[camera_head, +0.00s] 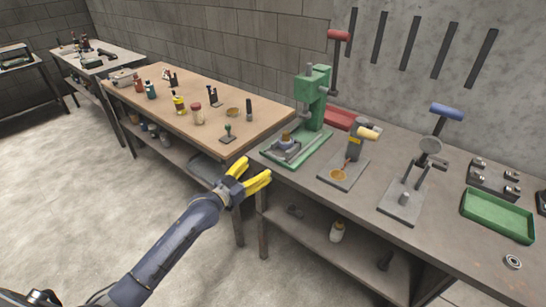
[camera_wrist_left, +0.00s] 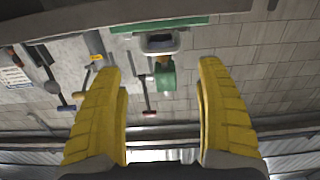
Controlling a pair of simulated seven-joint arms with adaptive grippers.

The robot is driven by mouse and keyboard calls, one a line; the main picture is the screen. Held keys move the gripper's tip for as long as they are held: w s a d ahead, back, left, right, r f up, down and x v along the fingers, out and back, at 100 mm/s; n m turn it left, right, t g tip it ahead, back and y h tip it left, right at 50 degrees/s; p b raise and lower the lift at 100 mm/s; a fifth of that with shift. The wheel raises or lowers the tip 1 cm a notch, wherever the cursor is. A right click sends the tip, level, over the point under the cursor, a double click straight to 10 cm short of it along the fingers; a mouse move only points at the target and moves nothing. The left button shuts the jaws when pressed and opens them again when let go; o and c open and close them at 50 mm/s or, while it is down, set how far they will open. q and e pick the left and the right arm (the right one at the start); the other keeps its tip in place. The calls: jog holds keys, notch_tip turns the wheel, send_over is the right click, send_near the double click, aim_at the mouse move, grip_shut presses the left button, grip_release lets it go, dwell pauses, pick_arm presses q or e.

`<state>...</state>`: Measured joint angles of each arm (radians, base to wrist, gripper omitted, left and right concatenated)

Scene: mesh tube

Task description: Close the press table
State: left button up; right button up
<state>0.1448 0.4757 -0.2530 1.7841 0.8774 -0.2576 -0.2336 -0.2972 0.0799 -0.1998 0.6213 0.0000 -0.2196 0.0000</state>
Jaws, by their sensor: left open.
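The green press (camera_head: 316,92) stands on the grey workbench and has a lever with a red handle (camera_head: 339,36). Its green base (camera_head: 316,148) carries a small grey press table (camera_head: 287,151) with a rounded piece on it. My left gripper (camera_head: 256,170), with yellow fingers, is in front of the bench's left corner, left of and nearer than the press base. It is open, with nothing between its fingers. In the left wrist view, the press (camera_wrist_left: 165,80) and the grey press table (camera_wrist_left: 158,42) show beyond the spread fingers (camera_wrist_left: 157,66). My right gripper is not in view.
Right of the press stand a tool with an orange handle (camera_head: 368,134), a blue-handled lever tool (camera_head: 446,112) and a green tray (camera_head: 498,216). A red tray (camera_head: 342,118) lies behind. A wooden table (camera_head: 190,88) with bottles stands left. The floor (camera_head: 90,200) is clear.

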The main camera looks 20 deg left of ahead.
aim_at(272, 155)
pick_arm(q)
jog(key=x, duration=0.9)
jog(key=shift+w+d, duration=0.1)
jog(key=shift+w, duration=0.2)
jog(key=shift+c, duration=0.4)
jog(key=shift+r, duration=0.1)
jog(key=c, duration=1.5)
grip_shut()
jog(key=shift+d, duration=0.15)
jog(key=o, duration=1.6)
grip_release()
jog(key=shift+v, duration=6.15)
